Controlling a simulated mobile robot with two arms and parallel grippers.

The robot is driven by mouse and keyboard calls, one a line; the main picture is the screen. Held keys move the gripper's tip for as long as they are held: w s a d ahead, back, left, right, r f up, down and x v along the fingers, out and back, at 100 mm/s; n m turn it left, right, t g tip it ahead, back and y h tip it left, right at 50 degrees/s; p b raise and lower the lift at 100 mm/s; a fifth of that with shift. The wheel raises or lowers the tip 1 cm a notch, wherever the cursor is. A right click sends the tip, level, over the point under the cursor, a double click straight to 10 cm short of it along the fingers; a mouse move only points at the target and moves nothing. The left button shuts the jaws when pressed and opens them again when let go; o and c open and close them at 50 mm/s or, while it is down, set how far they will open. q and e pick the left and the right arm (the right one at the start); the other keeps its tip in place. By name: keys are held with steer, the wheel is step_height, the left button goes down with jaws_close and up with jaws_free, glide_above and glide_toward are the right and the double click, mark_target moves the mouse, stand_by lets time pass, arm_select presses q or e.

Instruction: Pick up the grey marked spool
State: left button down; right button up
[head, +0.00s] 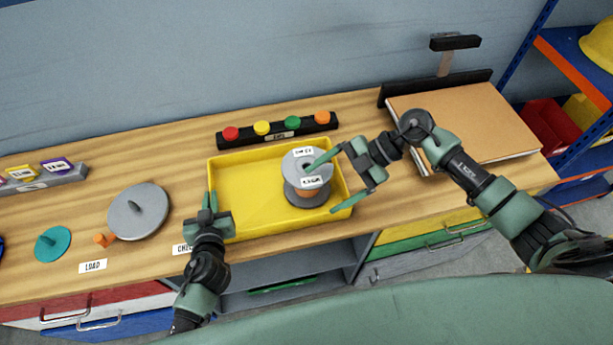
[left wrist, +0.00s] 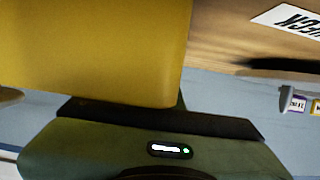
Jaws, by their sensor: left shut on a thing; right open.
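The grey marked spool (head: 296,167) stands upright in the right part of the yellow tray (head: 240,164). It has grey flanges, an orange-brown core and white labels on its upper flange. My right gripper (head: 322,187) is open at the spool's right side. One finger reaches over the upper flange and the other is near the tray's front right corner; I cannot tell whether they touch. My left gripper (head: 210,208) is shut on the tray's left wall. The tray's yellow wall (left wrist: 100,50) fills much of the left wrist view.
A black strip with coloured knobs (head: 277,130) lies behind the tray. A grey disc (head: 140,211) and a teal disc (head: 52,244) lie to the left. A brown board (head: 465,120) lies at the right. Open wood shows between the discs and tray.

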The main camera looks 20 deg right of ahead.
mark_target(307, 176)
steer(key=d+f+m+t, duration=0.1)
steer(key=m+t, duration=0.2)
steer(key=m, duration=0.2)
steer(key=d+f+m+t, duration=0.1)
steer(key=d+m+t, duration=0.1)
steer(key=m+t, duration=0.2)
steer(key=d+f+m+t, duration=0.1)
steer(key=d+m+t, duration=0.1)
steer(key=m, duration=0.4)
steer(key=shift+f+t, duration=0.4)
steer(key=shift+t, duration=0.5)
steer(key=shift+w+a+f+m+h, duration=0.15)
steer(key=shift+w+a+m+h, duration=0.05)
steer(key=shift+w+m+h, duration=0.1)
steer(key=x, duration=1.1)
steer(key=shift+a, duration=0.1)
steer(key=c, duration=1.8)
steer(key=shift+w+r, duration=0.1)
steer(key=shift+r, duration=0.1)
jaws_close()
